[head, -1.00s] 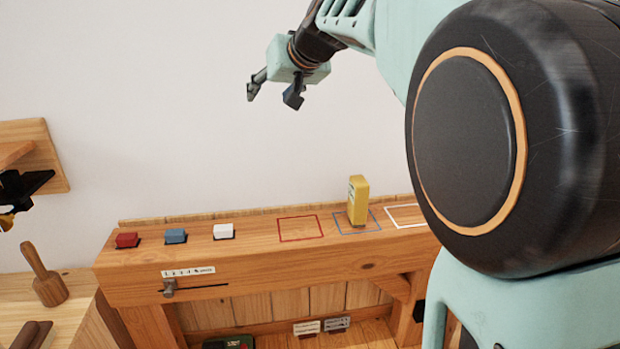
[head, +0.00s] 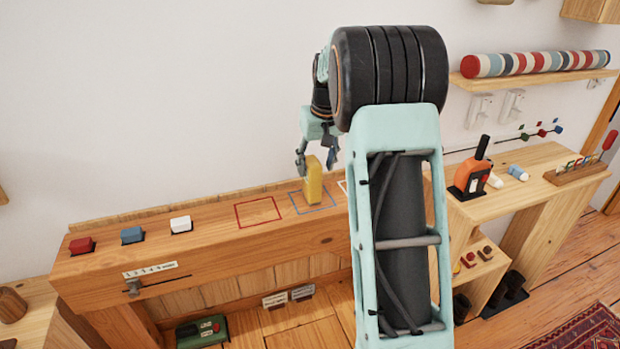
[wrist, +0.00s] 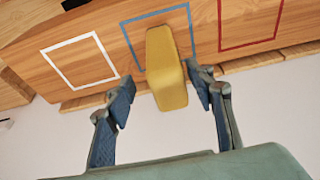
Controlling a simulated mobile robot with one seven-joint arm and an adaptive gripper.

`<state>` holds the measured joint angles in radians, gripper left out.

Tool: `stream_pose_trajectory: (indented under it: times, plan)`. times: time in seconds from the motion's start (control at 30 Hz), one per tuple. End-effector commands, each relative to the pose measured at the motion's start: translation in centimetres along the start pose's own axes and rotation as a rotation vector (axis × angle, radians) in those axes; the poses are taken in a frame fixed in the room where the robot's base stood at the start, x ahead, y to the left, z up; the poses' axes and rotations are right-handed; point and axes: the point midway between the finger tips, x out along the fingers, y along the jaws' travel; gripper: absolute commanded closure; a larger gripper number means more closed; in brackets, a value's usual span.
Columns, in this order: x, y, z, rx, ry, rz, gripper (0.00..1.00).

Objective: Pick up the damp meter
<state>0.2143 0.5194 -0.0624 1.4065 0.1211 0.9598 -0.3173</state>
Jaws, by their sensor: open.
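The damp meter looks to be the yellow upright block (head: 314,180) standing in the blue outlined square (head: 297,206) on the wooden beam. In the wrist view the yellow block (wrist: 165,68) lies between the two fingers, with a gap on each side. My gripper (head: 317,163) is open and close above the block in the head view. In the wrist view my gripper (wrist: 165,92) has its blue-padded fingertips near the block's upper end. Whether either finger touches it cannot be told, but no grip shows.
A red outlined square (head: 257,212) and a white one (wrist: 80,61) flank the blue one. Red (head: 82,246), blue (head: 132,235) and white (head: 181,225) blocks sit left on the beam. A wall stands behind. An orange tool (head: 470,178) stands on the right bench.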

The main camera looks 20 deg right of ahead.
Motion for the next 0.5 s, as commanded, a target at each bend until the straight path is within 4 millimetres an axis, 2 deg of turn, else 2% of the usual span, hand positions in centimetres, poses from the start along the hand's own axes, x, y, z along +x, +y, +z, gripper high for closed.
stream_pose_trajectory:
  times: [0.1,0.37,0.5]
  plan:
    - [1.9,-0.1,0.0,-0.001,-0.002,-0.001,0.51]
    - [4.0,-0.4,-0.2,-0.001,0.000,-0.001,0.51]
    - [6.1,-0.9,-0.4,0.000,-0.002,-0.002,0.51]
